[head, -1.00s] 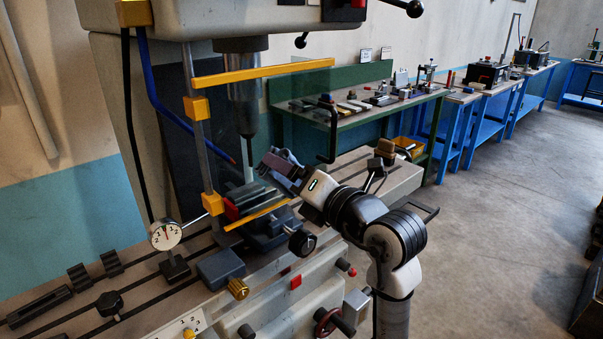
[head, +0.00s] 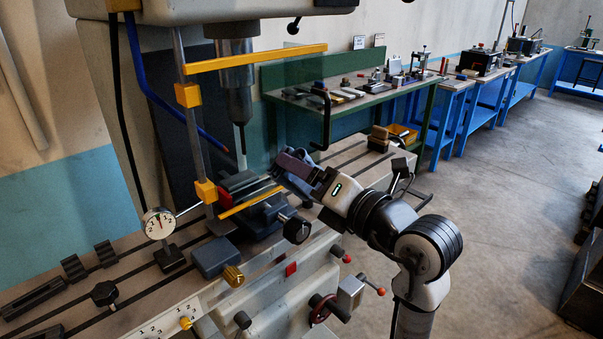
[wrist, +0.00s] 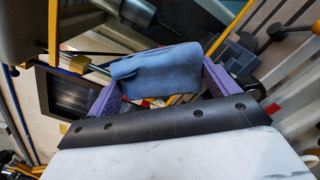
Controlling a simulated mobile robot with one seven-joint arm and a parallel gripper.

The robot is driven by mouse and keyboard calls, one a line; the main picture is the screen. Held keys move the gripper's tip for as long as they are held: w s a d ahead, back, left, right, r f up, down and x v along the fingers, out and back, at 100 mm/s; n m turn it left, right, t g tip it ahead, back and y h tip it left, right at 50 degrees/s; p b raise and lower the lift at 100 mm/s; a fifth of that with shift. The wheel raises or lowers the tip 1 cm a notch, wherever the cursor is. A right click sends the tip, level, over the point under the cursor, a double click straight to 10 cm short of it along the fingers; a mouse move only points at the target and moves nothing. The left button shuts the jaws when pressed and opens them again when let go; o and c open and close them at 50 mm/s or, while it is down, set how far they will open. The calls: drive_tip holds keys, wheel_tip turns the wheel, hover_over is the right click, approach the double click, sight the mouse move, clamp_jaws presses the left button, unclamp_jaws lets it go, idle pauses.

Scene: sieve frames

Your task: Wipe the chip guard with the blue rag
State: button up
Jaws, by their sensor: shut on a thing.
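The chip guard (head: 257,59) is a clear panel between an upper and a lower yellow bar, carried on a grey post with yellow blocks. It stands in front of the drill spindle. My gripper (head: 284,168) is just right of the guard's lower part, above the machine table. It is shut on the blue rag (wrist: 157,72), which hangs folded between the purple fingers in the wrist view. In the head view the rag (head: 287,182) is partly hidden by the gripper. I cannot tell whether the rag touches the panel.
A vise (head: 262,217) with red parts sits under the guard. A dial gauge (head: 159,223) stands to its left and a blue-grey block (head: 216,257) in front.

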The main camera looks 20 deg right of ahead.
drive_tip(key=v, duration=0.3)
idle(0.5)
